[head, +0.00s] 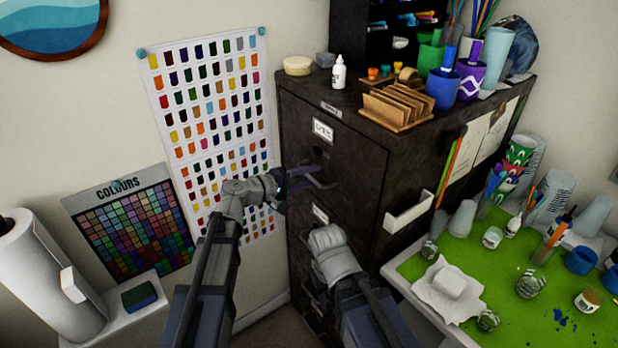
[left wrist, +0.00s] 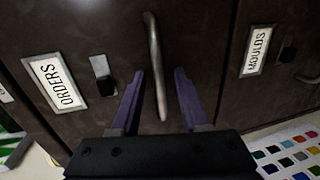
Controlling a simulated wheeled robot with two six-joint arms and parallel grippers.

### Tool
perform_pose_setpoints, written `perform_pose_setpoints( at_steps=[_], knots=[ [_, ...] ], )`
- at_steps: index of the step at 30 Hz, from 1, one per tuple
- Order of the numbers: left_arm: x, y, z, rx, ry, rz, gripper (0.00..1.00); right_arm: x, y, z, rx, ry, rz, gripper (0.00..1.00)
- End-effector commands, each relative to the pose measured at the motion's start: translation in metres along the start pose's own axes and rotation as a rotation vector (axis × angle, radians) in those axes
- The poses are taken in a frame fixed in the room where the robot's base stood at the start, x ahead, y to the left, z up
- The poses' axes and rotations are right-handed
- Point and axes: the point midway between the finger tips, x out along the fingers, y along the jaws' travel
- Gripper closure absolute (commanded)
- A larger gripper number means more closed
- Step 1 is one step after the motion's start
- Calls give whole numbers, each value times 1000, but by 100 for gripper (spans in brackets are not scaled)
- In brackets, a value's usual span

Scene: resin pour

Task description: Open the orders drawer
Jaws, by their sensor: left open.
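The orders drawer (left wrist: 205,50) is in the dark cabinet and looks flush with its front. Its ORDERS label (left wrist: 56,82) shows in the left wrist view, with a small dark catch beside it. The drawer's metal bar handle (left wrist: 153,50) stands between the fingers of my left gripper (left wrist: 159,75). The fingers are open, one on each side of the bar, with gaps showing. In the head view my left gripper (head: 312,180) is at the upper front of the cabinet. My right gripper's wrist (head: 333,250) is lower at the cabinet front; its fingers are hidden.
The MOULDS label (left wrist: 258,50) marks the neighbouring drawer. Cups, a wooden rack (head: 398,110) and a white bottle (head: 339,73) stand on the cabinet. A green work mat (head: 410,268) with jars lies on the right table. A colour chart (head: 212,120) hangs at left.

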Motion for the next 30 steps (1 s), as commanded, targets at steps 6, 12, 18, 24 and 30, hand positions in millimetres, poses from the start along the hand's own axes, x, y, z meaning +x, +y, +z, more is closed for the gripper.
perform_pose_setpoints(
  at_steps=[6, 12, 18, 24, 30],
  knots=[
    [0, 0, 0, 0, -1, 0, 65, 0, 0, 0, 0, 0, 0, 50],
    [0, 0, 0, 0, -1, 0, 88, 0, 0, 0, 0, 0, 0, 50],
    [0, 0, 0, 0, -1, 0, 100, 0, 0, 0, 0, 0, 0, 50],
    [0, 0, 0, 0, -1, 0, 100, 0, 0, 0, 0, 0, 0, 50],
    [0, 0, 0, 0, -1, -1, 100, 0, 0, 0, 0, 0, 0, 50]
  ],
)
